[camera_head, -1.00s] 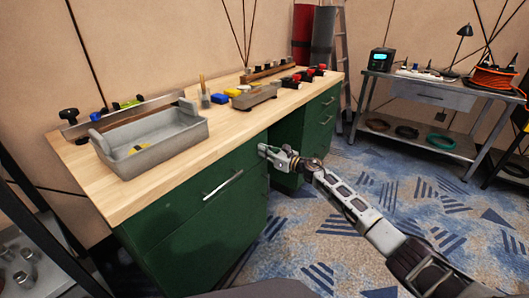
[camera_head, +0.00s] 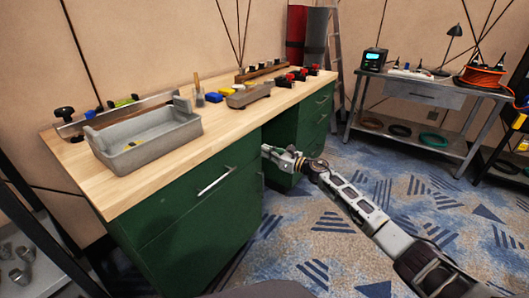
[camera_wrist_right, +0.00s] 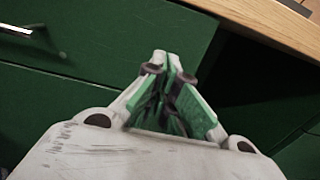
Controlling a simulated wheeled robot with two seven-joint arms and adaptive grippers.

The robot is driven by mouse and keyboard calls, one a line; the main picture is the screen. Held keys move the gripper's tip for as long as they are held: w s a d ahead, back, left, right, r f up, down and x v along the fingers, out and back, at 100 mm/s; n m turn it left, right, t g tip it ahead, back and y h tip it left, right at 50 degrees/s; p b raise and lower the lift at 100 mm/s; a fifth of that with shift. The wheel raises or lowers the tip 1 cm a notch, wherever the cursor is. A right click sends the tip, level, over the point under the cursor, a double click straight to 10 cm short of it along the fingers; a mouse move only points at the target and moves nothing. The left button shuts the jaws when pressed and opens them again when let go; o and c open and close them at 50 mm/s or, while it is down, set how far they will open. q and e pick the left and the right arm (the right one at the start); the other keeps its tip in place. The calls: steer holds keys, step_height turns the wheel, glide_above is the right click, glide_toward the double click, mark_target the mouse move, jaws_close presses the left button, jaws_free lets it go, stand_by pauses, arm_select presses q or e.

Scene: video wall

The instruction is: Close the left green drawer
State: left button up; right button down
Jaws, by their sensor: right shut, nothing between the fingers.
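The left green drawer (camera_head: 190,197) is the upper front of the left cabinet, below the wooden worktop, with a silver bar handle (camera_head: 217,182). Its front looks close to flush with the cabinet; I cannot tell whether a small gap is left. My right gripper (camera_head: 268,151) is shut and empty at the front's right end, beside the knee space. It also shows in the wrist view (camera_wrist_right: 167,62); contact is unclear. My left gripper is not in view.
The wooden worktop (camera_head: 100,185) overhangs the drawers and carries a grey tray (camera_head: 140,158) and several small tools. A second green drawer unit (camera_head: 315,115) stands right of the knee space. A metal bench (camera_head: 430,92) is at the back right. The carpet (camera_head: 320,245) in front is clear.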

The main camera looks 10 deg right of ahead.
steer(key=p+v, duration=0.2)
steer(key=v, duration=0.7)
stand_by(0.4)
stand_by(0.4)
